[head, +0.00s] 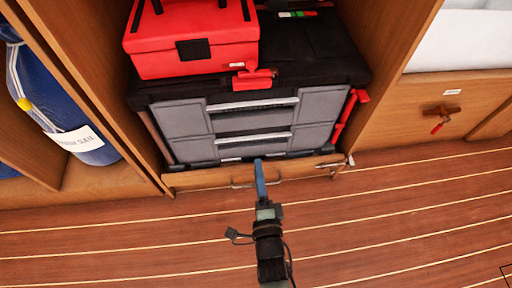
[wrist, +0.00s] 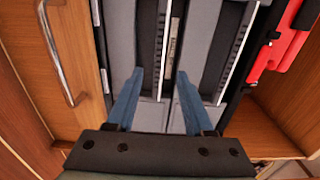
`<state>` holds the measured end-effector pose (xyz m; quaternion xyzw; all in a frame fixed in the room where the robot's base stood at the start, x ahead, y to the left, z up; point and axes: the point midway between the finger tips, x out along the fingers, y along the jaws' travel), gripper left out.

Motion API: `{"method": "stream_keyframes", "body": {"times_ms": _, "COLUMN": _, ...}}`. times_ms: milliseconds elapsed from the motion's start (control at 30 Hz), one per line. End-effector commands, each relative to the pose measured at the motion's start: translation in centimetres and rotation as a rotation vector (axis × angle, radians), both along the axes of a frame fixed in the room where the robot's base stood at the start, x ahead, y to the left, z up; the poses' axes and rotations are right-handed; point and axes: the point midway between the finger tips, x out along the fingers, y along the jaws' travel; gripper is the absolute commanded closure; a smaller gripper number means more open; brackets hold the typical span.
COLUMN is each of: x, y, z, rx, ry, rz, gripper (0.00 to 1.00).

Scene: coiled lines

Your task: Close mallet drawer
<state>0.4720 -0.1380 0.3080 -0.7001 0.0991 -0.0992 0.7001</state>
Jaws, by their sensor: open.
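No drawer carries a readable mallet label, so I cannot tell for sure which one it is. A wooden front (head: 205,179) with a metal bar handle (head: 243,184) runs below a grey toolbox; in the wrist view the handle (wrist: 62,50) is at the left. How far this front stands out is unclear. The grey toolbox (head: 180,119) has two drawers with light grips, and they look shut. My gripper (head: 260,168) is in front of the toolbox, beside the handle. In the wrist view my gripper (wrist: 160,78) is open, with blue fingers apart and nothing between them.
A red toolbox (head: 190,45) sits on the black lid. A red latch (head: 345,117) is on the grey toolbox's right side. A wooden panel (head: 400,125) at right has a red-tipped wooden piece (head: 440,118). A blue sail bag (head: 55,105) stands left. The striped floor (head: 400,220) is clear.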

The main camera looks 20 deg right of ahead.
Motion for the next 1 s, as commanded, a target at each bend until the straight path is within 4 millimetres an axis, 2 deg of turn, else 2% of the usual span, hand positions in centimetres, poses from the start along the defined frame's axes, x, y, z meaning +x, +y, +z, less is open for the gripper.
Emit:
{"method": "stream_keyframes", "body": {"times_ms": 100, "x": -2.2, "y": 0.6, "z": 0.3, "rx": 0.001, "ry": 0.004, "rz": 0.000, "gripper": 0.47}}
{"method": "stream_keyframes", "body": {"times_ms": 300, "x": -4.0, "y": 1.2, "z": 0.0, "rx": 0.000, "ry": 0.001, "rz": 0.000, "gripper": 0.47}}
{"method": "stream_keyframes", "body": {"times_ms": 1000, "x": -4.2, "y": 1.2, "z": -0.1, "rx": 0.000, "ry": 0.000, "rz": 0.000, "gripper": 0.47}}
